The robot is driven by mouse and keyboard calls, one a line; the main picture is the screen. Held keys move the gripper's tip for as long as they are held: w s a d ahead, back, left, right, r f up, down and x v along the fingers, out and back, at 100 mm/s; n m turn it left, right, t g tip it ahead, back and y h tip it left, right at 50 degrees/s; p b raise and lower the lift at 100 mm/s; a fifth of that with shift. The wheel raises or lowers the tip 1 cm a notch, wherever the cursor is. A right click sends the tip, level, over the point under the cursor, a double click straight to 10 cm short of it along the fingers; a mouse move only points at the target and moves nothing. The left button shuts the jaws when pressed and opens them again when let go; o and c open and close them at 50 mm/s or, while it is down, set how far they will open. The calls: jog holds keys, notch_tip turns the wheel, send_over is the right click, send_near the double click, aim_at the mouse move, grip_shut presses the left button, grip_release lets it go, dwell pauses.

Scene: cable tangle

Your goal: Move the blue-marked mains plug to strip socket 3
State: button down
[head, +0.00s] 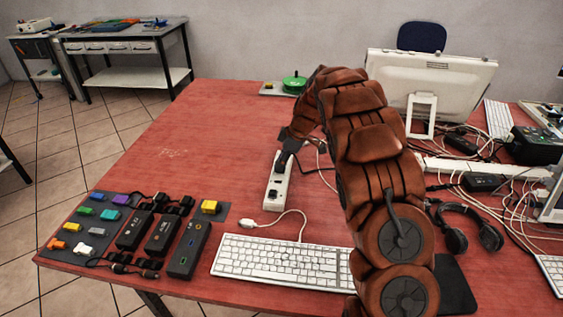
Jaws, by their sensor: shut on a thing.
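The white power strip (276,188) lies on the red table, left of my arm, running from near to far. Dark sockets or plugs show along its top; at this size I cannot read socket numbers. My gripper (284,160) is at the strip's far end, pointing down, shut on a small dark thing that looks like a plug. I cannot make out a blue mark on it, nor whether it is seated in the strip or just above it. My arm hides part of the table behind and to the right.
Dark adapters (188,250) and coloured blocks sit at left. Headphones (467,228), tangled cables, another white strip (480,169) and a monitor (428,83) crowd the right. The table's left middle is clear.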

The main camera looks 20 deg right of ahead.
jog(key=shift+f+b, duration=0.5)
jog(key=c, duration=0.9)
grip_release()
jog(key=shift+o, duration=0.2)
jog(key=shift+r, duration=0.1)
